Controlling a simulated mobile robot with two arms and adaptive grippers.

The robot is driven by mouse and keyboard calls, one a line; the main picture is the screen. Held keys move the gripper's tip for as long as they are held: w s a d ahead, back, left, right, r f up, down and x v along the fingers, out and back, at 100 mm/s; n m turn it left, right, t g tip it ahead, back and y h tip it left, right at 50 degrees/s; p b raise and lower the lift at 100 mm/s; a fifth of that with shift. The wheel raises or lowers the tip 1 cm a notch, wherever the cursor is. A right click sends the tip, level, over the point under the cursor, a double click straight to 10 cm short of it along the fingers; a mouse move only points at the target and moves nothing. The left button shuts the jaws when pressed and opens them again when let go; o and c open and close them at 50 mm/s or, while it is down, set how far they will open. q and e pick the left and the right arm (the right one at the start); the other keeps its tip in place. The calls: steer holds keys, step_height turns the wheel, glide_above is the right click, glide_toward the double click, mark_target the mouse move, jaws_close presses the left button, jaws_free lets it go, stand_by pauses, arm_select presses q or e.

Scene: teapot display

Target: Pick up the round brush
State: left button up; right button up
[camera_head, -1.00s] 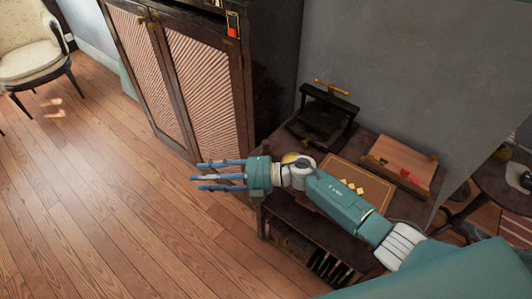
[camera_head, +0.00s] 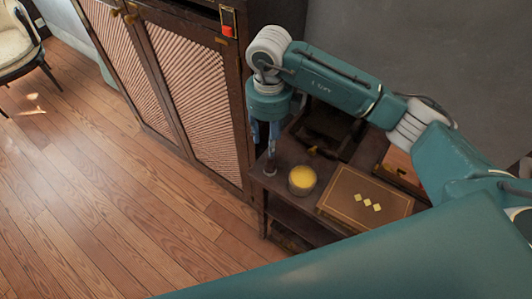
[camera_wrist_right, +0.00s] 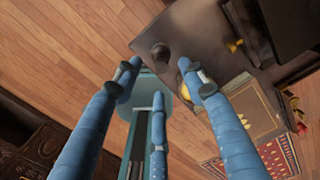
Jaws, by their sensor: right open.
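A small dark upright object with a round base, which looks like the round brush (camera_head: 270,164), stands near the left front corner of the small dark table (camera_head: 287,205). In the right wrist view it shows as a dark round shape (camera_wrist_right: 160,52) beyond the fingertips. My right gripper (camera_head: 264,140) points down just above it in the head view, and the fingers partly cover its top. In the right wrist view the blue fingers (camera_wrist_right: 160,82) are spread, with nothing between them. My left gripper is not in view.
A glass with yellow contents (camera_head: 302,181) stands close to the right of the brush. A brown box with yellow diamonds (camera_head: 364,198) lies further right. A dark press-like device (camera_head: 325,133) is behind. A tall cabinet (camera_head: 190,85) stands to the left.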

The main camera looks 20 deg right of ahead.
mark_target(270, 159)
steer(key=f, duration=0.1)
steer(key=s+f, duration=0.1)
steer(key=f, duration=0.1)
steer(key=shift+s+f+p, duration=0.25)
steer(key=shift+p, duration=0.1)
steer(key=f+p, duration=0.1)
steer(key=f, duration=0.3)
steer(key=shift+w+d+f+p, duration=0.1)
steer(key=shift+w+f+p, duration=0.15)
steer(key=shift+p, duration=0.15)
steer(key=shift+f, duration=0.25)
steer(key=shift+w+f, duration=0.1)
steer(key=shift+c, duration=0.7)
steer(key=c, duration=0.4)
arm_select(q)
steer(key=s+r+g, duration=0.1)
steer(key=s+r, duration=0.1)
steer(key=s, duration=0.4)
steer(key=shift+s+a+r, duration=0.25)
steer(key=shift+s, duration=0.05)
arm_select(e)
jaws_close()
